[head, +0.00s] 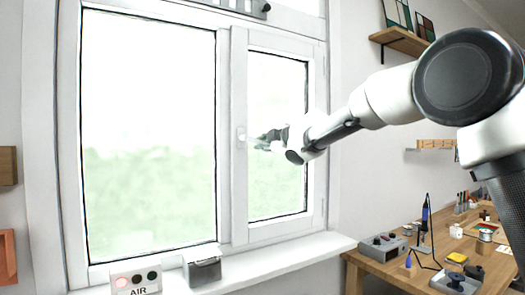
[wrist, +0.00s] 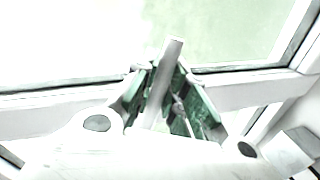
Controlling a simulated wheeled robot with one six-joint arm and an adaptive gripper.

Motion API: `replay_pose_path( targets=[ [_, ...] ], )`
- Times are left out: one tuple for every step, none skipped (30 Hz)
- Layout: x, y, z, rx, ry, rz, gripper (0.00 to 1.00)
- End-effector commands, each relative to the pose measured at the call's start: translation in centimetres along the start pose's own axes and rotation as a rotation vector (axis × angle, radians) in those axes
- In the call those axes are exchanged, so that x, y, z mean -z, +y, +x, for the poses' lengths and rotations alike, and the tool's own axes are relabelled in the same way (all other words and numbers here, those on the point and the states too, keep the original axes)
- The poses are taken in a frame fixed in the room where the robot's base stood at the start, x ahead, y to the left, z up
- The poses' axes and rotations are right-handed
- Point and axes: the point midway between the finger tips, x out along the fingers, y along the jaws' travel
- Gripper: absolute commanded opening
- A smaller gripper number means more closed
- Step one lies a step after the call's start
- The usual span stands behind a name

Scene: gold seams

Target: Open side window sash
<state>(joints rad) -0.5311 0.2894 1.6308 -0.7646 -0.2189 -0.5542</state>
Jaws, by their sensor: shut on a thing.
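The side window sash (head: 313,205) is the narrower right-hand pane in a white frame. It looks closed in its frame. Its white handle (head: 241,134) sits on the sash's left stile. My gripper (head: 268,140) reaches in from the right in front of the glass, beside the handle base. In the wrist view, the pale handle lever (wrist: 172,55) stands between the green-padded fingers of my gripper (wrist: 163,85), which are shut on it. The fingers hide most of the lever in the head view.
A larger pane (head: 150,130) lies to the left. The white sill (head: 290,258) carries a grey box (head: 202,270) and an AIR panel (head: 136,280) with round lights. A wooden workbench (head: 385,270) with tools stands at the right. A shelf (head: 402,41) hangs above.

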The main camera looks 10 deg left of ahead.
Motion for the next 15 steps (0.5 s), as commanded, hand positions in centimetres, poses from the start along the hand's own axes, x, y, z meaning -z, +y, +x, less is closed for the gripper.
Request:
replay_pose_path(
  targets=[
    [0.1,0.3,-0.1,0.0,-0.006,-0.031,0.0],
    [0.1,0.4,-0.1,0.0,-0.009,-0.049,0.0],
    [0.1,0.6,-0.1,0.0,-0.013,-0.074,0.0],
    [0.1,0.7,-0.1,0.0,-0.017,-0.091,0.0],
    [0.1,0.8,-0.1,0.0,-0.02,-0.106,0.0],
    [0.2,1.0,-0.2,0.0,-0.024,-0.127,0.0],
    [0.2,1.1,-0.2,0.0,-0.026,-0.14,0.0],
    [0.2,1.1,-0.2,0.0,-0.028,-0.152,0.0],
    [0.2,1.2,-0.2,0.0,-0.031,-0.166,0.0],
    [0.2,1.3,-0.2,0.0,-0.033,-0.176,0.0],
    [0.2,1.4,-0.2,0.0,-0.035,-0.184,0.0],
    [0.3,1.4,-0.3,0.001,-0.037,-0.195,0.0],
    [0.3,1.4,-0.3,0.001,-0.039,-0.201,0.0],
    [0.3,1.5,-0.3,0.001,-0.04,-0.206,0.0],
    [0.3,1.5,-0.3,0.001,-0.041,-0.212,0.0]
  ],
)
